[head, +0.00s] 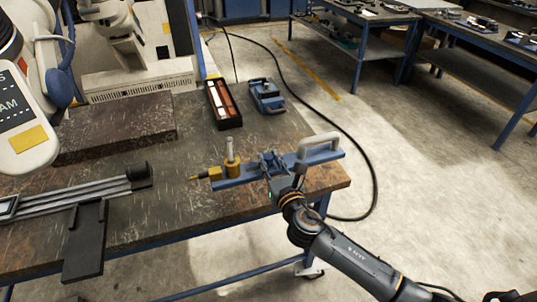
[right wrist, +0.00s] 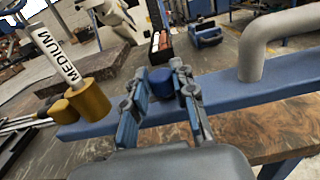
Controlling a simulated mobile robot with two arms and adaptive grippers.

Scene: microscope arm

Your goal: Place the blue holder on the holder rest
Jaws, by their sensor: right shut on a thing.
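The blue holder (head: 225,182) is a long blue bar with a gold block and upright pin near its left end and a grey bent handle on its right part. It is above the near right part of the workbench; whether it touches the top I cannot tell. My right gripper (head: 268,160) is at the bar's middle, shut around a blue round knob (right wrist: 160,82). The right wrist view shows the bar (right wrist: 255,80) behind the fingers and "MEDIUM" on the white pin. I cannot tell for sure which thing is the holder rest. My left gripper is out of view.
The workbench (head: 120,212) holds metal rails with a black end block (head: 138,172), a black plate (head: 86,240), a dark slab (head: 115,125), a black tray (head: 223,105) and a blue device (head: 267,95). White machinery stands at the left. The floor at right is mostly open.

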